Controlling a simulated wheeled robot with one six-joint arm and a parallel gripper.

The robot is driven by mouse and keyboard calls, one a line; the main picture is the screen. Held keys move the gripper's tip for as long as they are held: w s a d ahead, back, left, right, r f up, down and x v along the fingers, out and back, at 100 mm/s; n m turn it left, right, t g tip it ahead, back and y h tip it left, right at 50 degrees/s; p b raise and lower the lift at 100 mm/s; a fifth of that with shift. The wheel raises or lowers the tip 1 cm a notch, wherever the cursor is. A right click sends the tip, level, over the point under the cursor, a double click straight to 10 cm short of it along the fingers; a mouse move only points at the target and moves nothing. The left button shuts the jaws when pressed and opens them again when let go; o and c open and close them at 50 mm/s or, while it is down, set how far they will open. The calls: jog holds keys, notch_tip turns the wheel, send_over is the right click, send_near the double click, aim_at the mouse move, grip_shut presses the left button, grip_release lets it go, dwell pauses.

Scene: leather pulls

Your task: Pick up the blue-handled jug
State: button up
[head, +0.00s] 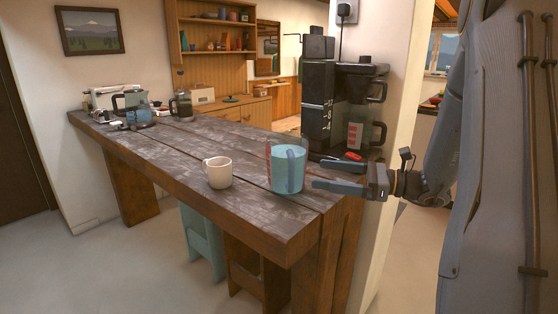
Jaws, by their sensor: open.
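A jug (286,172) with clear walls and pale blue colouring stands upright near the right end of the wooden table. It has red markings on its left side, and a blue upright part that looks like its handle shows on its right half. My gripper (316,175) reaches in from the right at about the jug's height. Its two fingers are spread and point left toward the jug. They look empty and just right of the jug; I cannot tell whether they touch it.
A white mug (217,172) stands left of the jug on the table (150,150). A black coffee machine (318,100) with glass carafes stands behind my gripper, with a small red item (353,156) near its base. Several kitchen items crowd the table's far left end.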

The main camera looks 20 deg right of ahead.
aim_at(298, 166)
jog(key=shift+w+a+r, duration=0.1)
jog(key=shift+w+a, duration=0.15)
jog(key=shift+w, duration=0.4)
jog(key=x, duration=0.2)
jog(key=p+x, duration=0.1)
jog(key=x, duration=0.1)
jog(key=p+x, duration=0.1)
jog(key=x, duration=0.1)
jog(key=shift+s+a+r, duration=0.1)
jog(key=shift+a+r, duration=0.1)
jog(key=shift+a, duration=0.2)
jog(key=shift+w+a+p, duration=0.25)
jog(key=shift+a+p, duration=0.05)
jog(key=shift+f, duration=0.1)
jog(key=c, duration=1.4)
jog(key=shift+d, duration=0.1)
jog(key=shift+c, duration=0.8)
jog(key=shift+r, duration=0.3)
